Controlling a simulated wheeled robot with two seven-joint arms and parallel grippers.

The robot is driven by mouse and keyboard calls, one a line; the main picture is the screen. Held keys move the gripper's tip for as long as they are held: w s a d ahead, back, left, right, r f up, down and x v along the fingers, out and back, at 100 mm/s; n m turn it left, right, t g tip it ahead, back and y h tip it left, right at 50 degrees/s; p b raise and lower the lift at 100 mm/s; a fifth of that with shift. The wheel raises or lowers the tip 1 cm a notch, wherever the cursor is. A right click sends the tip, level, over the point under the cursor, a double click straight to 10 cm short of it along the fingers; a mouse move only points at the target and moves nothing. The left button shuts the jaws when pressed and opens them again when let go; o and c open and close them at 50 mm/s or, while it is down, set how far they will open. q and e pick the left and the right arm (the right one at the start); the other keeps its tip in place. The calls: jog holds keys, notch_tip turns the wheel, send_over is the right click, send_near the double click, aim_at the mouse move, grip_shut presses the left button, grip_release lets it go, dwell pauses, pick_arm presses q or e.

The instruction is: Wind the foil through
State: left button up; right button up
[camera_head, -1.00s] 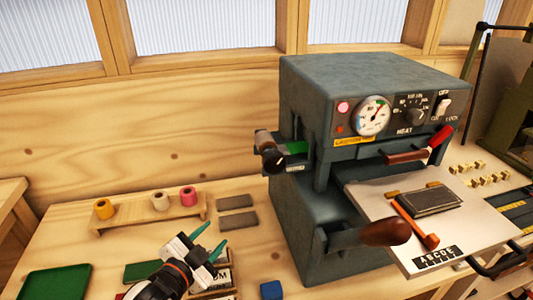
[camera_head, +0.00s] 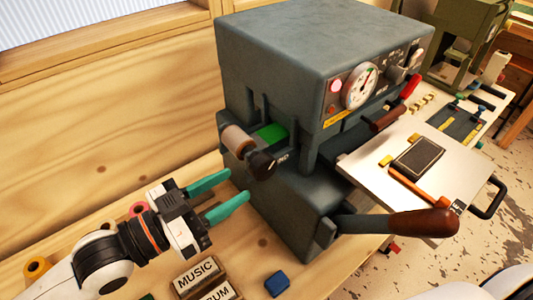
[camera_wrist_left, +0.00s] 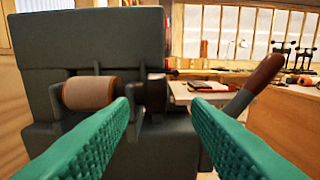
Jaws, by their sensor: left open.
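The grey press (camera_head: 325,45) stands on the bench with a tan roll (camera_head: 237,138) on its left side. Green foil (camera_head: 271,132) shows beside the roll, running toward the press body. A black knob (camera_head: 262,164) sits just below the foil. My left gripper (camera_head: 239,186) is open and empty, its green fingers pointing at the press, below and left of the knob. In the left wrist view the tan roll (camera_wrist_left: 89,93) is ahead, left of the gap between the fingers, and apart from them. My right gripper is not in view.
A long lever with a brown handle (camera_head: 424,222) sticks out at the press front. A pale plate (camera_head: 450,165) carries a dark block (camera_head: 417,157). Stamped boxes (camera_head: 197,278) and a blue block (camera_head: 277,284) lie near my left gripper. A yellow roll (camera_head: 37,268) is at left.

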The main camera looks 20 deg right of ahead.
aim_at(270, 165)
pick_arm(q)
jog(key=p+x, duration=0.2)
jog(key=x, duration=0.6)
jog(key=shift+w+d, duration=0.3)
jog(key=shift+d, duration=0.05)
jog(key=shift+w+d+f, duration=0.1)
jog(key=shift+w+d, duration=0.05)
jog(key=shift+d, duration=0.2)
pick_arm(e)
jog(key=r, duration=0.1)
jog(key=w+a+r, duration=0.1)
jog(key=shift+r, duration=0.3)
pick_arm(q)
grip_shut()
jog(key=g+y+p, duration=0.1)
jog(key=y+p, duration=0.3)
jog(key=p, duration=0.7)
jog(key=shift+f+g+y+p, duration=0.1)
jog(key=shift+g+y+p, duration=0.2)
jog(key=shift+p, duration=0.45)
jog(key=shift+f, duration=0.2)
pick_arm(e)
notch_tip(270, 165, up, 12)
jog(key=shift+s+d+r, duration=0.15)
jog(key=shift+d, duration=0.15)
pick_arm(q)
grip_release()
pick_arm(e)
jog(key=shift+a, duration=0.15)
